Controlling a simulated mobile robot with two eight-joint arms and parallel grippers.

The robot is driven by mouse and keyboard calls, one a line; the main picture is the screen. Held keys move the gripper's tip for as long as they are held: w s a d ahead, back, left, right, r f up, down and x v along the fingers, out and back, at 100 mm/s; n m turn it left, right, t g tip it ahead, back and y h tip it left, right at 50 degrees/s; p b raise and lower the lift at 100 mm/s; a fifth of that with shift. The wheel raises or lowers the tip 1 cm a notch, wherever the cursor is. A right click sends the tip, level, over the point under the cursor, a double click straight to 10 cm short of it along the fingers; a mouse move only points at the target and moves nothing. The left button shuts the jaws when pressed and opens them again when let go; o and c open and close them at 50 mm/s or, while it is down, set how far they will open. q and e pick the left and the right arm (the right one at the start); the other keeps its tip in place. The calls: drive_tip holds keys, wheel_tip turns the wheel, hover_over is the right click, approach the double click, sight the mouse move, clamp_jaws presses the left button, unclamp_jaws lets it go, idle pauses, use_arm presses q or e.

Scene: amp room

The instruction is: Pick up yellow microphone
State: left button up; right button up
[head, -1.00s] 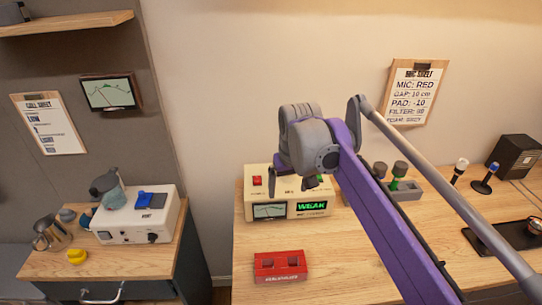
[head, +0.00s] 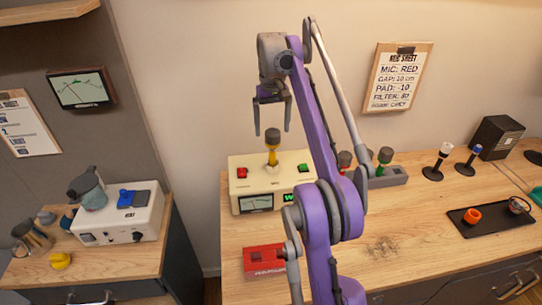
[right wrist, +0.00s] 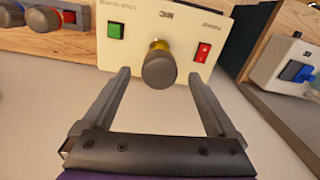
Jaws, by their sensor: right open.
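The yellow microphone (head: 272,158) stands upright on top of the cream box (head: 244,181), between its red and green buttons. It has a dark grey head and a yellow body. My right gripper (head: 272,132) is open and empty, its fingers pointing down above the microphone. In the right wrist view the microphone (right wrist: 158,69) shows head-on between the two spread fingers (right wrist: 159,74), touching neither as far as I can see. Part of the box front is hidden by my right arm. My left gripper is not in view.
A grey holder (head: 389,178) with red and green microphones stands right of the box. A red box (head: 264,259) lies in front. White and blue microphones, a black tray (head: 485,222) and a black speaker (head: 497,137) are farther right. A clipboard (head: 399,80) hangs on the wall.

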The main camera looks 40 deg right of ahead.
sight(273, 145)
drive_tip(key=shift+s+f, duration=0.2)
drive_tip(key=shift+f, duration=1)
drive_tip(key=f, duration=0.2)
drive_tip(key=f+b, duration=0.1)
drive_tip(key=shift+w+f+b, duration=0.2)
drive_tip(key=shift+f+b, duration=0.1)
drive_tip(key=shift+f, duration=0.05)
drive_tip(key=shift+s+f, duration=0.15)
drive_tip(key=shift+f, duration=0.35)
drive_tip(key=shift+c, duration=0.5)
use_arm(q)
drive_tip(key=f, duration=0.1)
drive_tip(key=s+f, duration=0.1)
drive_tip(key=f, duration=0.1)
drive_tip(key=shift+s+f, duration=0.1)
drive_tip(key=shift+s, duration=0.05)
use_arm(e)
clamp_jaws()
